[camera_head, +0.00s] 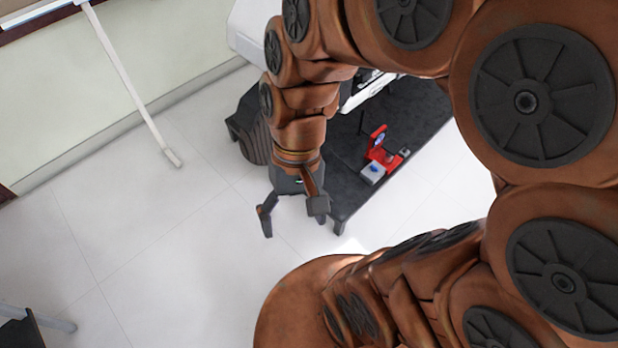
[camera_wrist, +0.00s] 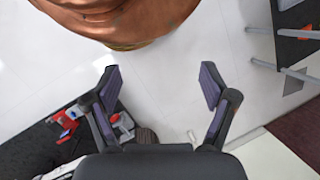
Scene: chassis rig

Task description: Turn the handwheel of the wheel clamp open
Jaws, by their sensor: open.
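A small red clamp (camera_head: 380,146) stands on the dark low table in the head view, with a grey block (camera_head: 372,173) bearing a small blue part beside or under its front. The clamp also shows small at the left of the wrist view (camera_wrist: 66,124). I cannot make out clearly which part is the handwheel. My gripper (camera_head: 292,216) hangs open and empty off the table's left front edge, over the white floor, to the left of the clamp and apart from it. Its two spread fingers also show in the wrist view (camera_wrist: 160,84), with nothing between them.
The dark table (camera_head: 348,193) carries the clamp, and a white machine part (camera_head: 368,90) lies behind it, partly hidden by my arm. A dark ribbed object (camera_head: 249,128) stands at the table's left. White floor (camera_head: 150,240) is clear at left.

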